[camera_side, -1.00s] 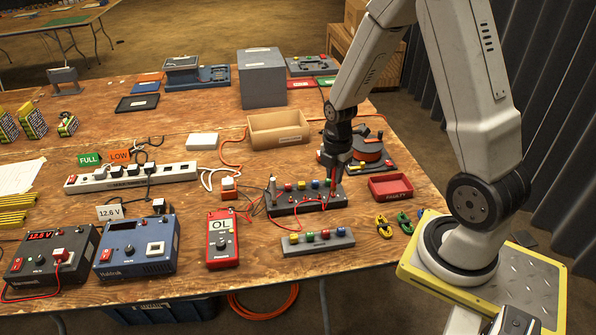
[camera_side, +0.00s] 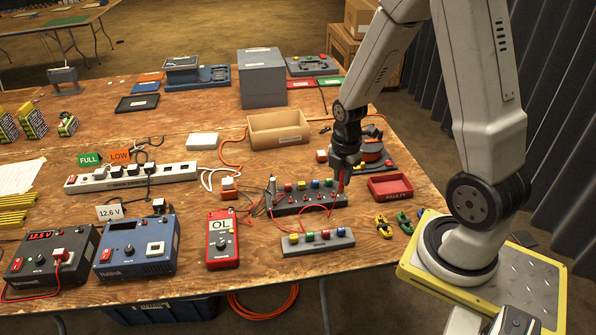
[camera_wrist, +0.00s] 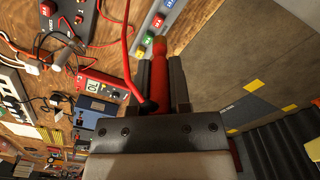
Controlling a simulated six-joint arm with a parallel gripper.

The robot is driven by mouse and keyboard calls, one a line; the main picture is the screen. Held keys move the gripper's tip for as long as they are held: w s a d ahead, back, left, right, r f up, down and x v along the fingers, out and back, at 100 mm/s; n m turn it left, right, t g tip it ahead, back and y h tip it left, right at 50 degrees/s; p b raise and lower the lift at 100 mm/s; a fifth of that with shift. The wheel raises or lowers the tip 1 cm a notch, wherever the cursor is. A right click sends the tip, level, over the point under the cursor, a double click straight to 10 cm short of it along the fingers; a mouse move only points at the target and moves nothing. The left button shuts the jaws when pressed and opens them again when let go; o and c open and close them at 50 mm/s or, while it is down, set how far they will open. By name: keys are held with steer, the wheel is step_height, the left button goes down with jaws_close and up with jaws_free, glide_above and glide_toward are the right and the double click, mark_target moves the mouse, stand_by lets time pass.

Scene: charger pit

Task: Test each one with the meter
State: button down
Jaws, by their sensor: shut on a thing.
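My gripper (camera_side: 346,166) is shut on a red probe (camera_side: 341,185), held over the right end of a dark test block (camera_side: 300,206). The probe also shows in the wrist view (camera_wrist: 159,70), between the fingers. I cannot tell whether its tip touches anything. The dark block carries several coloured pieces, and a grey probe (camera_side: 272,188) stands at its left end. The red meter (camera_side: 222,240) shows "OL". A grey strip (camera_side: 340,242) with several coloured pieces lies in front of the block. Red leads run between meter and block.
A red tray (camera_side: 390,187) and small coloured clips (camera_side: 383,226) lie to the right. A cardboard bin (camera_side: 278,130) stands behind. A blue unit (camera_side: 137,246) and black unit (camera_side: 48,262) stand left of the meter. A power strip (camera_side: 130,178) lies behind them.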

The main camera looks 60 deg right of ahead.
steer(key=w+f, duration=0.2)
steer(key=w, duration=0.6)
steer(key=w+d+f, duration=0.1)
steer(key=w+f, duration=0.2)
steer(key=w, duration=0.5)
steer(key=shift+w, duration=0.25)
steer(key=shift+d+f, duration=0.1)
steer(key=shift+f, duration=0.1)
steer(key=shift+f, duration=2.9)
steer(key=shift+f, duration=0.9)
stand_by(0.7)
steer(key=shift+c, duration=0.8)
jaws_free()
